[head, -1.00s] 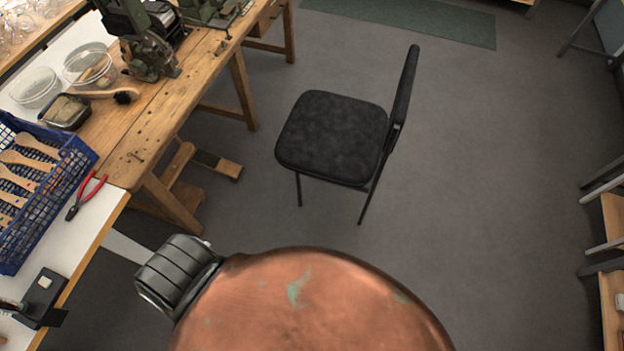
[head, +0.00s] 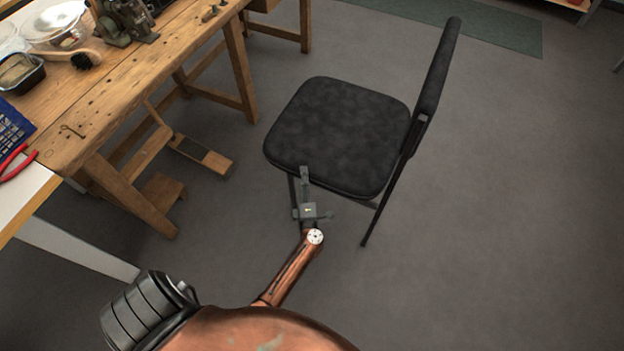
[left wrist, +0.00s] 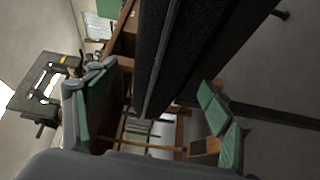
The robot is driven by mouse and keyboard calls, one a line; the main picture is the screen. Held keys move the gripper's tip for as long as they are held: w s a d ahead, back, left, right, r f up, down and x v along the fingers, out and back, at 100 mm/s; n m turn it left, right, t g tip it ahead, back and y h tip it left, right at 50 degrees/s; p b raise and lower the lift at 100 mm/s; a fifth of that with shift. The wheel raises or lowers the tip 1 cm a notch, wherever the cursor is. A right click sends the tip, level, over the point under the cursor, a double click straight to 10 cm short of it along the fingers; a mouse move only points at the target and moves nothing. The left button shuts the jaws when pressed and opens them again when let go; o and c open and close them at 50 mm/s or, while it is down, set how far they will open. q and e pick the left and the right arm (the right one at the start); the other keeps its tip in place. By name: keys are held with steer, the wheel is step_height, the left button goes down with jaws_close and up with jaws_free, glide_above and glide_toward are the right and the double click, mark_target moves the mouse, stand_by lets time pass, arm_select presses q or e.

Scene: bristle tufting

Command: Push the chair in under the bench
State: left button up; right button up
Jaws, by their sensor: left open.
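The black chair (head: 340,130) stands upright on the grey floor, right of the wooden bench (head: 125,105). Its seat faces the bench and its backrest is on the right, with open floor between seat and bench legs. My left gripper (head: 315,197) is open and empty at the seat's near edge, close to the front leg; I cannot tell whether it touches. In the left wrist view, its green-padded fingers (left wrist: 152,85) are spread, with the dark chair (left wrist: 190,50) close in front. My right gripper is not in view.
A wooden pedal (head: 203,156) juts onto the floor from under the bench. A white-topped table (head: 25,200) adjoins the bench at lower left, with red pliers (head: 18,165) on it. A green mat (head: 460,20) lies at the back. The floor right of the chair is clear.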

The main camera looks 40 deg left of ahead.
mark_target(301, 162)
arm_select(q)
steer(key=shift+a+r+n, duration=0.1)
steer(key=shift+a+n, duration=0.1)
steer(key=shift+n, duration=0.2)
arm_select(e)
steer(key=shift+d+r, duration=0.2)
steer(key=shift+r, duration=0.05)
arm_select(q)
steer(key=shift+w, duration=0.15)
steer(key=b+x, duration=0.1)
steer(key=x, duration=0.1)
steer(key=b+x, duration=0.1)
steer(key=x, duration=0.2)
steer(key=shift+a+f, duration=0.2)
steer(key=shift+w+a, duration=0.4)
steer(key=shift+w+a+r, duration=0.1)
steer(key=shift+w+a, duration=0.35)
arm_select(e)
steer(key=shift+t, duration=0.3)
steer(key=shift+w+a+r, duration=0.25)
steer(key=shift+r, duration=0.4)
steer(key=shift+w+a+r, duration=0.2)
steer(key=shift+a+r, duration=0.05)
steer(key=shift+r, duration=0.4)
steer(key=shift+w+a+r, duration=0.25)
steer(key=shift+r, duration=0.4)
arm_select(q)
steer(key=shift+c, duration=0.3)
jaws_close()
